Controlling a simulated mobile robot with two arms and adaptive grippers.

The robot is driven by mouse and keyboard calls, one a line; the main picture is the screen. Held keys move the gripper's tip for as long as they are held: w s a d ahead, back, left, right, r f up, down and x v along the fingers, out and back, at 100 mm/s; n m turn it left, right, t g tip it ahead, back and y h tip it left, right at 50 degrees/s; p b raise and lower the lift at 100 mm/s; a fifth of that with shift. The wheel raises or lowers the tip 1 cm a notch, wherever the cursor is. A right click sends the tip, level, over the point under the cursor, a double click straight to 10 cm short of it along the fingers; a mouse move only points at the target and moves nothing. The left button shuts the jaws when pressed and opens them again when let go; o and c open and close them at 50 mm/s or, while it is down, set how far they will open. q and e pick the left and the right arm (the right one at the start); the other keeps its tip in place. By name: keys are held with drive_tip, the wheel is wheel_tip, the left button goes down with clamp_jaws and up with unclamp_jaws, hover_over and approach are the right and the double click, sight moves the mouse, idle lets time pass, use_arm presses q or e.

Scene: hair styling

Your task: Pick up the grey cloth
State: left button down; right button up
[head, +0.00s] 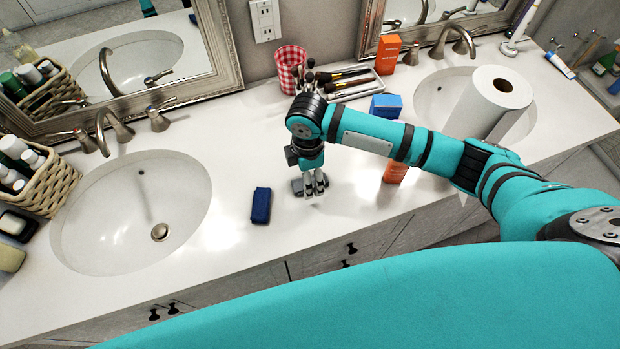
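A small grey item (297,187), which looks like the grey cloth, lies on the white counter (235,255) in the head view. It is partly hidden behind my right gripper (316,187). The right arm comes in from the right, and its gripper points down at the cloth with the fingertips close to the counter. The fingers look close together, but I cannot tell whether they are open, shut or touching the cloth. My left gripper is not in view.
A folded dark blue cloth (261,205) lies left of the gripper. Two sinks (90,215) (440,88) flank the area. Behind are a red checked cup (291,65), a brush tray (372,92) and a blue box (386,106). A paper roll (490,105) stands right; an orange item (394,172) is below the arm.

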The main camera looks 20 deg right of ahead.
drive_tip(key=shift+f, duration=1.15)
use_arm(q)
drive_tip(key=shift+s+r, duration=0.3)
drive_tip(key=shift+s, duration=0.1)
use_arm(e)
drive_tip(key=c, duration=0.8)
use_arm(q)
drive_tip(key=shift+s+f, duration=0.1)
use_arm(e)
drive_tip(key=shift+r, duration=0.1)
